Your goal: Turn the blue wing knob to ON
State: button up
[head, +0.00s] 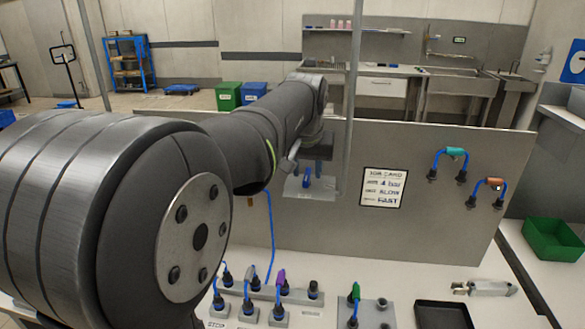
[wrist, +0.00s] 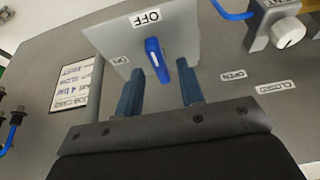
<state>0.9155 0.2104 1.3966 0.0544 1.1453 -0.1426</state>
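The blue wing knob (wrist: 154,58) is on a light grey plate (wrist: 187,42) in the wrist view. Its long side points towards the OFF label (wrist: 145,18); a smaller label (wrist: 119,60), hard to read, is at the plate's left. My gripper (wrist: 161,74) is open, with one finger on each side of the knob's lower end in the picture. Gaps show on both sides, so the fingers do not grip it. In the head view, the knob (head: 306,183) and plate (head: 320,191) show just below my gripper (head: 317,165), whose fingers are hard to make out.
The grey panel (head: 440,215) carries a job card (head: 384,188) and blue hoses (head: 449,154) at right. In the wrist view, a white round knob (wrist: 289,33) is at upper right. Connectors (head: 279,312) and a black tray (head: 443,315) are on the bench below.

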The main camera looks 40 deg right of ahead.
jog(key=shift+w+d+f, duration=0.1)
jog(key=shift+f, duration=0.3)
jog(key=shift+c, duration=0.3)
grip_shut()
jog(key=n+t+y, duration=0.1)
jog(key=n, duration=0.3)
jog(key=shift+d, duration=0.15)
jog(key=shift+n+y, duration=0.7)
jog(key=shift+n, duration=0.9)
